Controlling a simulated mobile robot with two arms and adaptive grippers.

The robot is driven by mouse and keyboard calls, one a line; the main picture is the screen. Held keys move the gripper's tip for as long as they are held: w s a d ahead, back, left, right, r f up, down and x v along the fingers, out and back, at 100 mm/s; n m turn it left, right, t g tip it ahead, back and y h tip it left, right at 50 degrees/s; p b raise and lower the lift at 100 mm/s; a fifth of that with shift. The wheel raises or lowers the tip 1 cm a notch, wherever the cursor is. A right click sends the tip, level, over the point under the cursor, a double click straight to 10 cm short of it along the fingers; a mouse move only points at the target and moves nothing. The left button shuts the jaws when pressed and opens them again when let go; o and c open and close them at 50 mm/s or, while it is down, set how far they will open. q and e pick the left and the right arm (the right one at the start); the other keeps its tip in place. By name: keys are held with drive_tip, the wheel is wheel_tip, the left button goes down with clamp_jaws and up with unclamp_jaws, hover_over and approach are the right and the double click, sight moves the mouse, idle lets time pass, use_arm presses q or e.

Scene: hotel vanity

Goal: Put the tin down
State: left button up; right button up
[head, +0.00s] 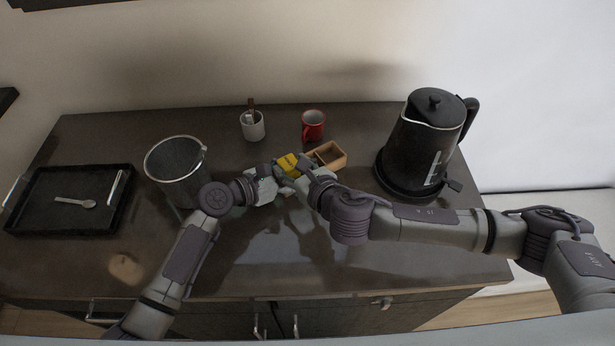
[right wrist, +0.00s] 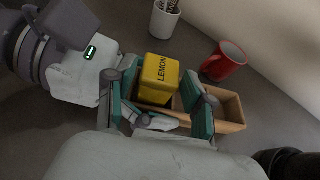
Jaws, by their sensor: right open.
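The yellow tin marked LEMON (right wrist: 158,72) is in the middle of the right wrist view; it also shows in the head view (head: 287,163). It is at the left end of a small wooden box (head: 331,152); whether it rests inside the box is hidden. My right gripper (right wrist: 160,104) is open, its teal-padded fingers apart on either side of the tin's near end. My left gripper (head: 264,186) is close against the tin's left side. Its fingers are mostly hidden, so its grip is unclear.
A red mug (head: 313,124) and a white cup with utensils (head: 253,126) stand behind. A black kettle (head: 428,140) stands right. A dark metal bin (head: 176,160) and a black tray with a spoon (head: 60,218) are left. The front of the counter is mostly clear.

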use_arm(q)
drive_tip(key=shift+f, duration=0.15)
use_arm(e)
drive_tip(key=v, duration=1.1)
use_arm(q)
drive_tip(key=o, duration=0.9)
drive_tip(key=shift+o, duration=0.2)
